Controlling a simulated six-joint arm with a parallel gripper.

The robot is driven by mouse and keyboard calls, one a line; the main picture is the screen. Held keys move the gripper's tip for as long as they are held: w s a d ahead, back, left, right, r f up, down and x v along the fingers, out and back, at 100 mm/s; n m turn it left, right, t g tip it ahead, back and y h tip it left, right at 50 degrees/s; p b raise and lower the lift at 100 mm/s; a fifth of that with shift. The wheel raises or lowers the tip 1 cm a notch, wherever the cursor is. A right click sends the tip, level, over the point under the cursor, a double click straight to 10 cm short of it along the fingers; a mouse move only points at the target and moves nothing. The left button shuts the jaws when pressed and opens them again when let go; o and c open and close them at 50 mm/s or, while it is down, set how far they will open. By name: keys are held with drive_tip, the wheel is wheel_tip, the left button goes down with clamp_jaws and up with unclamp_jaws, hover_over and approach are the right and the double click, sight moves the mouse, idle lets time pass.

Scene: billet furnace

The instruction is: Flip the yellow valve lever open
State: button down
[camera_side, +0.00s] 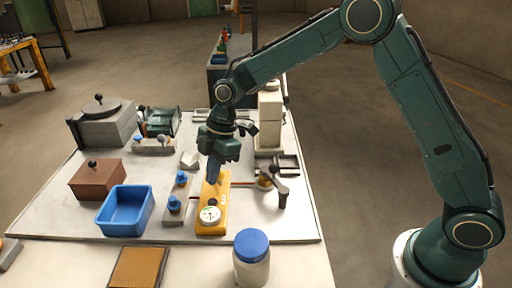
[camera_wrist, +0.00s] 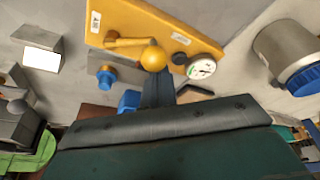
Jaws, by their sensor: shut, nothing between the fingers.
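The yellow valve lever ends in a round yellow ball (camera_wrist: 153,57) in the wrist view. Its arm (camera_wrist: 125,42) runs left from the ball to a pivot on the yellow base plate (camera_wrist: 190,36). A white round gauge (camera_wrist: 201,68) sits at the plate's right end. In the side view the yellow plate (camera_side: 222,190) lies mid-table with its gauge (camera_side: 210,214) in front; my gripper hides the lever. My gripper (camera_side: 213,181) points down over the plate, shut and empty. In the wrist view its fingers (camera_wrist: 158,80) end right at the ball; I cannot tell whether they touch.
Blue knobs (camera_side: 174,203) stand on a grey block just left of the plate. A dark-handled valve (camera_side: 279,188) stands close on the right. A blue bin (camera_side: 125,211) and brown box (camera_side: 97,179) are left. A blue-lidded jar (camera_side: 251,262) stands in front.

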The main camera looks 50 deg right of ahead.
drive_tip(key=n, duration=0.1)
drive_tip(key=d+n, duration=0.1)
drive_tip(key=shift+s+d+n+g, duration=0.2)
drive_tip(key=shift+s+n+g, duration=0.15)
drive_tip(key=shift+n+g, duration=0.05)
drive_tip(key=d+n, duration=0.1)
drive_tip(key=n+g, duration=0.1)
drive_tip(key=n, duration=0.1)
drive_tip(key=shift+s+d+n, duration=0.2)
drive_tip(key=shift+d+n, duration=0.1)
drive_tip(key=shift+d, duration=0.1)
drive_tip(key=d+n, duration=0.1)
drive_tip(key=d+n+h, duration=0.1)
drive_tip(key=n, duration=0.1)
drive_tip(key=n+g, duration=0.1)
drive_tip(key=shift+w+d+n, duration=0.3)
drive_tip(key=shift+d, duration=0.2)
drive_tip(key=shift+s+a+f, duration=0.2)
drive_tip(key=shift+s+a, duration=0.35)
drive_tip(key=shift+s, duration=0.25)
drive_tip(key=shift+s+a+f, duration=0.15)
drive_tip(key=shift+s+a, duration=0.4)
drive_tip(key=shift+s, duration=0.2)
drive_tip(key=shift+r, duration=0.15)
drive_tip(key=v, duration=0.9)
drive_tip(key=shift+a+r, duration=0.2)
drive_tip(key=shift+r, duration=0.1)
